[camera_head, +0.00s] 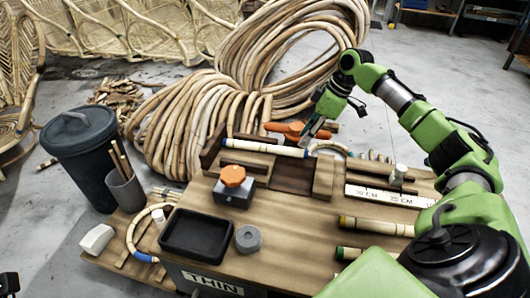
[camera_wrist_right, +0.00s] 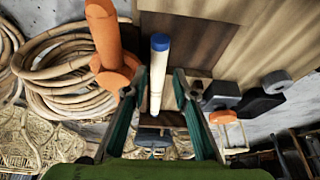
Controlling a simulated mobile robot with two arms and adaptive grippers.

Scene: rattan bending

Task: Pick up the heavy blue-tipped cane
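A straight pale cane with blue tips (camera_head: 265,147) lies across the back of the wooden workbench (camera_head: 290,238). My right gripper (camera_head: 316,127) is over the bench's back edge, near the cane's right end. In the wrist view the right gripper (camera_wrist_right: 165,90) has its two fingers apart, with the cane (camera_wrist_right: 155,88) and its blue end showing between them. Gaps show on both sides of the cane; whether a finger touches it I cannot tell. My left gripper is not seen.
An orange-handled tool (camera_head: 287,129) lies just behind the cane; it also shows in the wrist view (camera_wrist_right: 104,38). An orange-knobbed block (camera_head: 232,190), black tray (camera_head: 197,236) and two other canes, yellow-tipped (camera_head: 376,226) and green-tipped (camera_head: 366,253), are on the bench. Rattan coils (camera_head: 200,125) stand behind.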

